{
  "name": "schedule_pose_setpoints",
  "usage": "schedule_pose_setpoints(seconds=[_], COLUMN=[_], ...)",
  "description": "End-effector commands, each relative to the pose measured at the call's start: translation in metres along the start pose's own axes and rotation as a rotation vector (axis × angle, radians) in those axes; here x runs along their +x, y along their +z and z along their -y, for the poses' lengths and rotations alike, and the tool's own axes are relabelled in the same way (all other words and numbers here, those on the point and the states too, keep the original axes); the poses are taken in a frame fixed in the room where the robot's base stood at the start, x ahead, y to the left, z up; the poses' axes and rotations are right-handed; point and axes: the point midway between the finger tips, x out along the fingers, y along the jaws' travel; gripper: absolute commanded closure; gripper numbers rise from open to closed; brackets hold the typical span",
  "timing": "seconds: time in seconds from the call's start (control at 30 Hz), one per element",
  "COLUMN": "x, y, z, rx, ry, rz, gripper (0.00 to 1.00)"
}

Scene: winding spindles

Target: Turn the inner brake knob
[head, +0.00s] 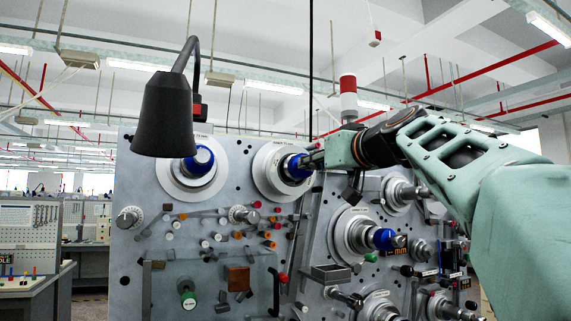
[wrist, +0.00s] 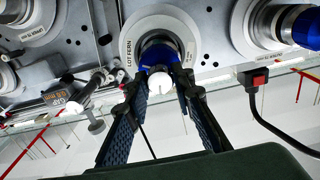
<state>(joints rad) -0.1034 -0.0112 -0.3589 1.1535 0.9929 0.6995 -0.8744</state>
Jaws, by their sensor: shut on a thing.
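A blue knob (head: 296,167) stands out from a pale round disc (head: 263,172) on the upper middle of the grey panel. My gripper (head: 309,160) reaches it from the right and is shut on it. In the wrist view the blue knob (wrist: 153,56), with a white end (wrist: 160,83), lies between the two dark fingers of my gripper (wrist: 159,84). The fingers hide its sides. A second blue knob (head: 199,160) sits on the disc to the left, apart from my gripper. A third blue knob (head: 383,238) is lower right. I cannot read a brake label.
A black lamp (head: 163,112) hangs in front of the panel's upper left. Its cable (wrist: 262,115) passes near the right in the wrist view. Small coloured knobs and levers crowd the panel (head: 150,255) below. A red-white beacon (head: 348,97) stands above it.

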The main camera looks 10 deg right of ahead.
Motion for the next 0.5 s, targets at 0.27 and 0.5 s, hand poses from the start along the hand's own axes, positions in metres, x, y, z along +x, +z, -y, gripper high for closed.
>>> schedule_pose_setpoints(seconds=[0.27, 0.5], x=[-0.0004, -0.0004], y=[-0.0013, -0.0017], z=[-0.0005, -0.0006], rx=[0.259, 0.488], ry=[0.001, 0.001], rz=[-0.002, -0.002], gripper=[1.0, 1.0])
